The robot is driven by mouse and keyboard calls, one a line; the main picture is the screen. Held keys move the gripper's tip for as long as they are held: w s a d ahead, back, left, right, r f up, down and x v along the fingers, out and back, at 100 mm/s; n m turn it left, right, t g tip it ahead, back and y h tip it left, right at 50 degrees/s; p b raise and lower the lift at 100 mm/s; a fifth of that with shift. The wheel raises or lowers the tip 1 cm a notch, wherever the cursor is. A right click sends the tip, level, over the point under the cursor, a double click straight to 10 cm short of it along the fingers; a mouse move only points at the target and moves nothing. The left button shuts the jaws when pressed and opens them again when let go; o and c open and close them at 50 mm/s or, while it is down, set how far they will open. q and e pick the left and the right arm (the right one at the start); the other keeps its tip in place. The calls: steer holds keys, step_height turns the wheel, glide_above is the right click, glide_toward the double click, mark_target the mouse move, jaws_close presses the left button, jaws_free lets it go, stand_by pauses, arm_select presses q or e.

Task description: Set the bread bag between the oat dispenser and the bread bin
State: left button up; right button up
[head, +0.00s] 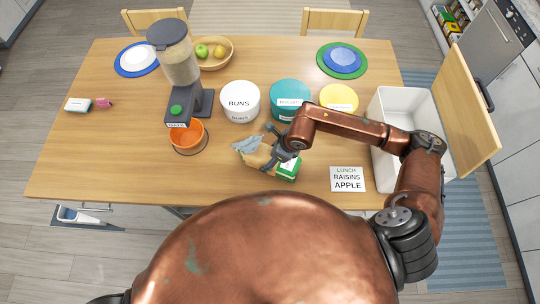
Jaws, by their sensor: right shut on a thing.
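The oat dispenser (180,68), with a clear hopper and grey base, stands left of centre on the table. A white bin with a wooden lid standing open, seemingly the bread bin (377,115), is at the table's right end. My right gripper (270,150) is shut on the bread bag (257,157), a tan bag with a grey-blue top. The bag is tilted, right of the dispenser and left of the bin, in front of the tubs. I cannot tell whether it touches the table. My left gripper is out of view.
An orange bowl (187,136) sits under the dispenser's spout. A white BUNS tub (240,100), a teal tub (290,96) and a yellow tub (338,98) stand behind the bag. A green-and-white box (289,171) is close beside the gripper. A lunch card (347,179) lies to the right.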

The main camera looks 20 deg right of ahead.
steer(key=shift+w, duration=0.1)
steer(key=o, duration=1.2)
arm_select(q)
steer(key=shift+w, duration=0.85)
arm_select(e)
steer(key=o, duration=0.5)
steer(key=shift+c, duration=0.2)
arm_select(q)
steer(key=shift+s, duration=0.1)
arm_select(e)
steer(key=shift+r, duration=0.15)
arm_select(q)
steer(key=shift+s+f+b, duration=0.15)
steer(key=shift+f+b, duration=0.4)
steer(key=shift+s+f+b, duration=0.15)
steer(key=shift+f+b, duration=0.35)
steer(key=shift+b, duration=0.05)
arm_select(e)
steer(key=v, duration=1.1)
steer(key=shift+d+r, duration=0.1)
steer(key=shift+r, duration=0.25)
